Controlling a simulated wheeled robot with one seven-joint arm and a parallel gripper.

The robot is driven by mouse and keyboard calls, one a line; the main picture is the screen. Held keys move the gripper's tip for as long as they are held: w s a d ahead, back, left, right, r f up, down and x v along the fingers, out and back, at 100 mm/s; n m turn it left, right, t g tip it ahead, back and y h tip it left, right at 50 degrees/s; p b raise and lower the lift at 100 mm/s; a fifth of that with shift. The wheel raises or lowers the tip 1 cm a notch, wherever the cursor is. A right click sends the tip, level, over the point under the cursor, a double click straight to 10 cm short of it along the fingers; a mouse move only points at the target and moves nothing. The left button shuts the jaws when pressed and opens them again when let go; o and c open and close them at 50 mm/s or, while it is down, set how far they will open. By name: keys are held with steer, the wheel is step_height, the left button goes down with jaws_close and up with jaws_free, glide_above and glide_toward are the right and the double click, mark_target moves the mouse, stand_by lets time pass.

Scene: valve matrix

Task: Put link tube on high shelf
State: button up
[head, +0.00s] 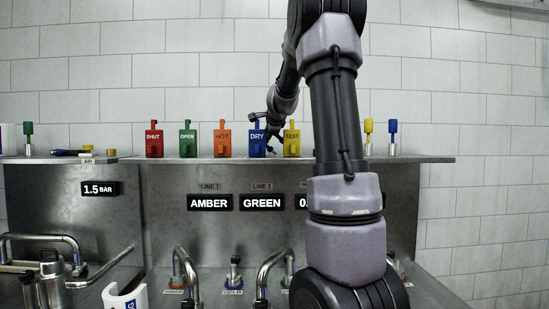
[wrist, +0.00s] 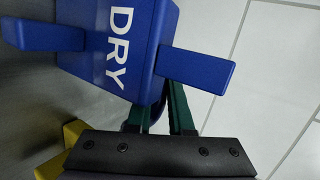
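The high shelf (head: 225,159) runs along the wall and carries a row of coloured tags. Bent metal tubes (head: 186,268) and (head: 272,266) stand on the lower bench; which one is the link tube I cannot tell. My gripper (head: 266,128) is at shelf height, beside and partly behind the blue DRY tag (head: 257,145). In the wrist view the DRY tag (wrist: 115,45) fills the upper left, close to my green-padded fingers (wrist: 158,112). I see no tube in the gripper. Whether the fingers touch the tag is unclear.
SHUT (head: 154,144), OPEN (head: 187,144), HOT (head: 222,144) and TEST (head: 291,143) tags crowd the shelf. Yellow (head: 368,135) and blue (head: 392,135) capped pegs stand to the right. A larger metal tube (head: 45,239) is at lower left. The shelf's right end is clear.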

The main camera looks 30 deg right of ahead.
steer(key=shift+o, duration=1)
steer(key=v, duration=0.8)
step_height(320, 180, up, 7)
steer(key=s, duration=0.3)
steer(key=s+a+f+n+g+y, duration=0.2)
steer(key=s+a+f+n, duration=0.6)
steer(key=s, duration=0.6)
steer(key=s+a+f+n+g+y, duration=0.2)
steer(key=s+a+f+n, duration=0.6)
steer(key=s+a+f, duration=0.5)
steer(key=shift+s+f+g+y, duration=0.3)
steer(key=shift+s+f+g, duration=0.15)
steer(key=shift+s+g, duration=0.05)
